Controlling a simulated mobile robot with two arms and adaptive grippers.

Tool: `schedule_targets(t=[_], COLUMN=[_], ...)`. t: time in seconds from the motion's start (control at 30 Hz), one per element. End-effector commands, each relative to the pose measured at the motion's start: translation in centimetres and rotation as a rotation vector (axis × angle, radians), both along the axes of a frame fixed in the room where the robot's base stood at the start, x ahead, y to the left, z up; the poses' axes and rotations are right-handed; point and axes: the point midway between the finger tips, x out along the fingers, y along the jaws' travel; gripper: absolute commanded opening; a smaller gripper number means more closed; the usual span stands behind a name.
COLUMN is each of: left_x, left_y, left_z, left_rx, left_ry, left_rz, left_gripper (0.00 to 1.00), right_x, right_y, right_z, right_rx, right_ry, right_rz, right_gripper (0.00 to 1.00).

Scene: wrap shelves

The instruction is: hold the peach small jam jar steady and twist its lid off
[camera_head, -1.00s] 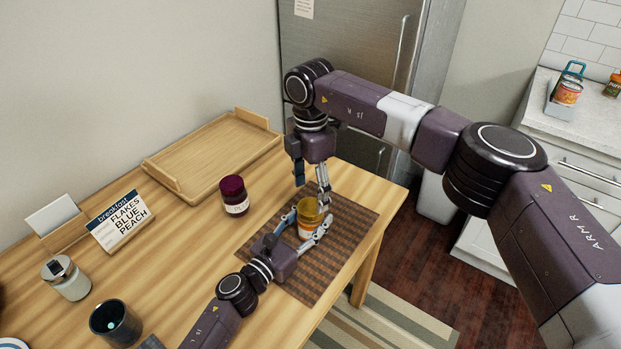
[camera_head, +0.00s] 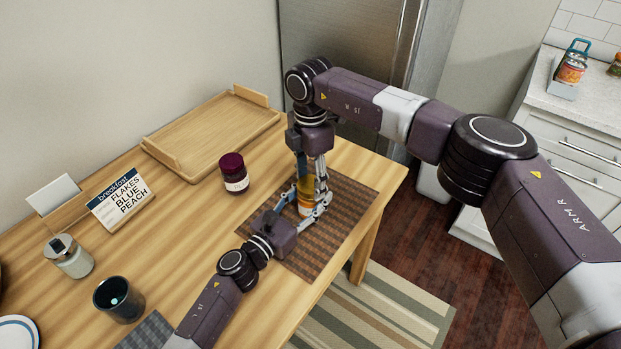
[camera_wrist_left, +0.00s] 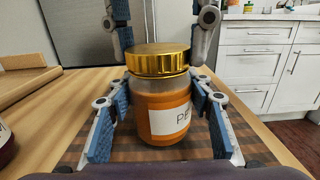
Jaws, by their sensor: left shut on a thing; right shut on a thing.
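The peach jam jar (camera_wrist_left: 160,108) stands upright on a brown woven mat (camera_head: 345,190), with orange contents, a white label and a gold lid (camera_wrist_left: 158,60). My left gripper (camera_head: 305,208) comes in low and is shut on the jar's body, one blue-padded finger on each side in the left wrist view. My right gripper (camera_head: 309,184) points down from above and is shut on the lid, which sits on the jar. Its fingers hide part of the lid in the head view.
A dark red-lidded jar (camera_head: 233,173) stands left of the mat. A wooden tray (camera_head: 210,130), a breakfast sign (camera_head: 120,200) reading flakes, blue, peach, a pale jar (camera_head: 69,256) and a dark cup (camera_head: 119,298) are farther left. The table's right edge is close to the mat.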

Motion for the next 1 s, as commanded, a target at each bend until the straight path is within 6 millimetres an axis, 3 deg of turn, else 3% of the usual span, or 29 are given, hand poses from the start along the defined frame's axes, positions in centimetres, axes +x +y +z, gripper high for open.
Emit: schedule_targets(t=[0.27,1.0], left_x=[0.0,0.0], left_y=[-0.01,-0.02], left_z=[0.03,0.04], left_rx=[-0.001,-0.001], left_ry=[-0.001,-0.001], left_rz=[0.0,-0.001], left_gripper=[0.0,0.0], right_x=[0.02,0.02], right_y=[0.03,0.1], right_z=[0.04,0.12], right_rx=[0.001,0.001], right_ry=[-0.001,-0.001], right_rz=[0.114,1.392], right_gripper=[0.18,0.18])
